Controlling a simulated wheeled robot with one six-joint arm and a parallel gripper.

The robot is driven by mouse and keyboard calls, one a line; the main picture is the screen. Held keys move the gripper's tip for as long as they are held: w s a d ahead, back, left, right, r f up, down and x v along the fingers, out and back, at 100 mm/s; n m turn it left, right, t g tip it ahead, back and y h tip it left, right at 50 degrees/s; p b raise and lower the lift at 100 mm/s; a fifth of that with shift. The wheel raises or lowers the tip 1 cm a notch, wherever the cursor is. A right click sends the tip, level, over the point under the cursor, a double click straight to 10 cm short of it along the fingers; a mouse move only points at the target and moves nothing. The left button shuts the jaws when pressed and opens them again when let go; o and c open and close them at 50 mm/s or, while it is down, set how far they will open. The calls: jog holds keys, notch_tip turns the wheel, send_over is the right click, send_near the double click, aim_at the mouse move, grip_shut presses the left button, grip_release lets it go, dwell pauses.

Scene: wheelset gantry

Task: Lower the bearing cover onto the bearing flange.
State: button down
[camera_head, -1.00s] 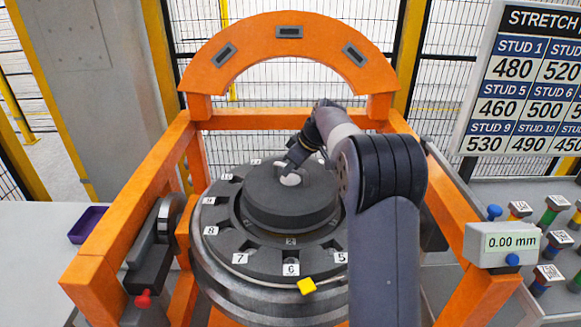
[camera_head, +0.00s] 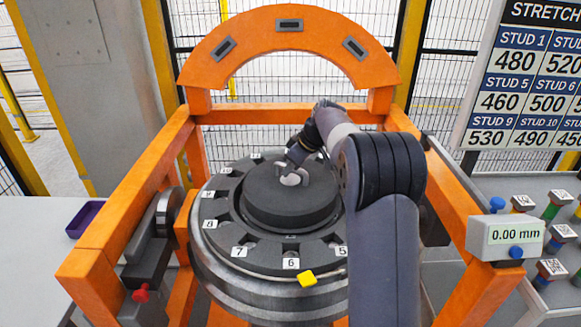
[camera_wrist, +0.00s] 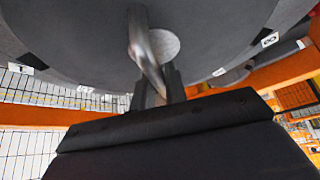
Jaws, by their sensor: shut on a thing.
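The cover looks level and centred. Whether its underside touches the flange is hidden. My arm hides the flange's right side.
An orange gantry frame (camera_head: 120,210) with an arch (camera_head: 290,25) surrounds the flange. A gauge box (camera_head: 505,236) reads 0.00 mm. Coloured studs (camera_head: 558,237) stand at right. A purple tray (camera_head: 86,219) lies at left.

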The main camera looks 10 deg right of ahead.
jog(key=shift+f+b, duration=0.3)
jog(key=shift+f, duration=0.1)
jog(key=c, duration=1.3)
grip_release()
jog(key=shift+c, duration=0.2)
jog(key=b+v, duration=0.1)
jog(key=v, duration=1)
